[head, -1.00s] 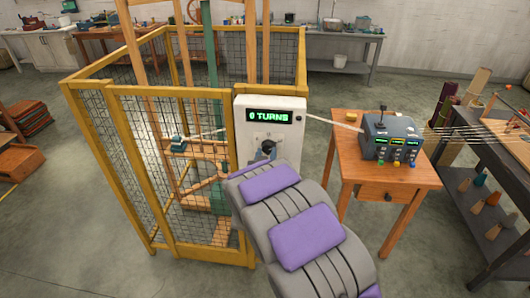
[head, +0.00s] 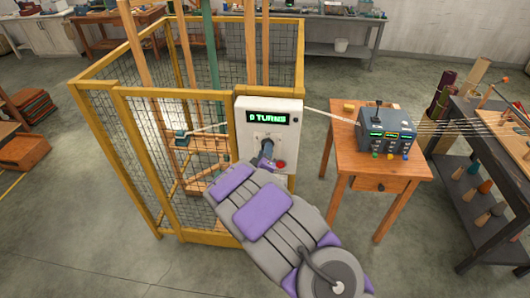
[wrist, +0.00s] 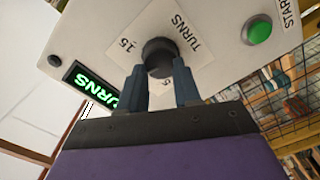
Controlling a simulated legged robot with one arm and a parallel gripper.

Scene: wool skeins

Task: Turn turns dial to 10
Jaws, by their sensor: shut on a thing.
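The turns dial (wrist: 160,52) is a black round knob on a white card marked TURNS, with 15 and 5 printed around it. It sits on the front of a white control box (head: 243,150). In the head view my gripper (head: 267,148) reaches the box face below the display and hides most of the dial.
A red button (head: 281,164) is right of the dial; a green START button (wrist: 259,30) shows in the wrist view. A yellow-framed mesh cage (head: 165,160) stands left and behind. A wooden table (head: 385,166) with a grey device (head: 387,130) is at right, strands running from it.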

